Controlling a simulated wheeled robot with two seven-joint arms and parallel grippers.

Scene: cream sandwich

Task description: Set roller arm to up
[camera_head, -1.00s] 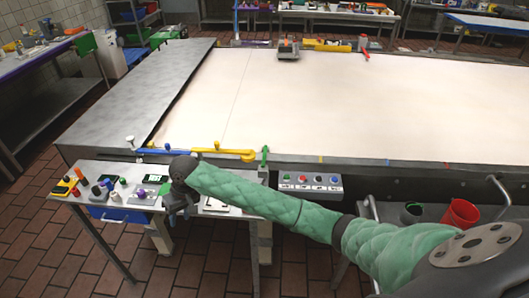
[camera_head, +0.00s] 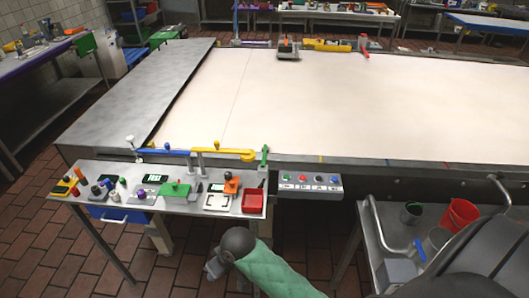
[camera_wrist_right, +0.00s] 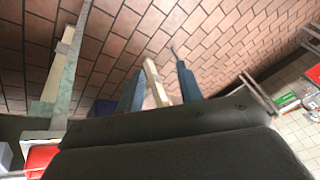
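A blue bar (camera_head: 165,151) with a yellow bar (camera_head: 232,153) lies low and roughly level along the near left edge of the large cream-coloured work surface (camera_head: 300,110). A short green upright piece (camera_head: 264,157) stands at its right end. I cannot tell for certain which of these is the roller arm. My right gripper (camera_head: 214,268) is below and in front of the small side table, well apart from the bars. In the right wrist view its two blue-grey fingers (camera_wrist_right: 160,80) are apart with nothing held; a table leg shows behind them. My left gripper is not in view.
The side table (camera_head: 180,203) holds several small tools, a green block (camera_head: 174,189) and a red tray (camera_head: 252,202). A button panel (camera_head: 310,182) is on the machine's front. Brick floor is open at left.

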